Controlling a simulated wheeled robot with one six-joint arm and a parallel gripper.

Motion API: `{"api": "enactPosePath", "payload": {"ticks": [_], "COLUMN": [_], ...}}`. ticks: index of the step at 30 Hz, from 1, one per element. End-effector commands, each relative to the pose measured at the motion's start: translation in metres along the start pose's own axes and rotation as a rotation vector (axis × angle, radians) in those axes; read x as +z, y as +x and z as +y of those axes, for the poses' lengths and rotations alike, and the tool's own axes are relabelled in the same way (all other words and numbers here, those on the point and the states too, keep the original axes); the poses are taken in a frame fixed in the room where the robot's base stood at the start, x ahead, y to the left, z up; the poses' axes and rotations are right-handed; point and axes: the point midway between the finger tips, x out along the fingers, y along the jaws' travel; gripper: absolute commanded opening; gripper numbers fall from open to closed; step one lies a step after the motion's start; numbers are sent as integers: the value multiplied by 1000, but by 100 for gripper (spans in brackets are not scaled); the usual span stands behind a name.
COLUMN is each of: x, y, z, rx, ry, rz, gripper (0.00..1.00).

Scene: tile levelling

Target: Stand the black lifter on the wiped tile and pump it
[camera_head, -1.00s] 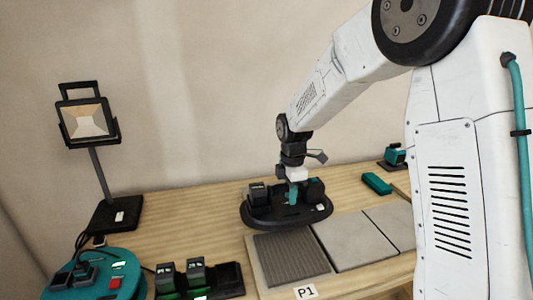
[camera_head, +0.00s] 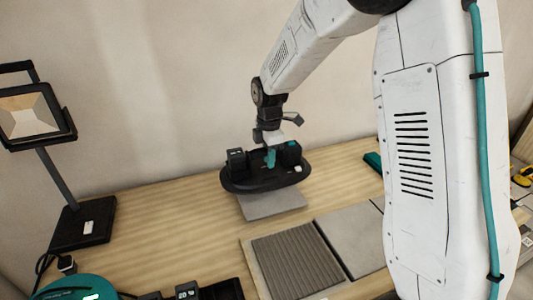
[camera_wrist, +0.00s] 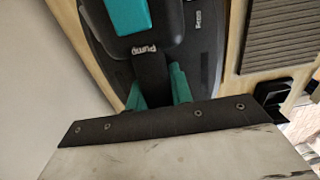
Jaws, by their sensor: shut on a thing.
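The black lifter (camera_head: 262,183) has a long rounded base with dark blocks on its top. My gripper (camera_head: 270,157) is shut on its upright handle, near the middle. In the wrist view the teal fingertips (camera_wrist: 160,92) close on the dark handle beside the word "Pump", and the lifter's base (camera_wrist: 205,60) fills the middle. A plain grey tile (camera_head: 275,206) shows below the lifter's front edge; the rest of it is hidden. I cannot tell whether the lifter touches it.
A ribbed bed (camera_head: 298,265) and a flat grey slab (camera_head: 352,240) lie in front. A work lamp (camera_head: 85,226) stands at the left. A teal round device (camera_head: 75,288) and a black holder (camera_head: 225,290) are at the front left. Bare wood lies left of the tile.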

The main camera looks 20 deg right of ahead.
Motion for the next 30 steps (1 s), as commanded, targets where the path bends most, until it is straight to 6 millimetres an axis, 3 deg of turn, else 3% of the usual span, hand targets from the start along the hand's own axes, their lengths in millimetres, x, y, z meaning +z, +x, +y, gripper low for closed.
{"api": "enactPosePath", "payload": {"ticks": [15,30], "x": [-1,-2], "y": [43,54], "z": [0,0], "rx": [1,2], "ry": [-1,-2], "rz": [0,0], "gripper": [0,0]}}
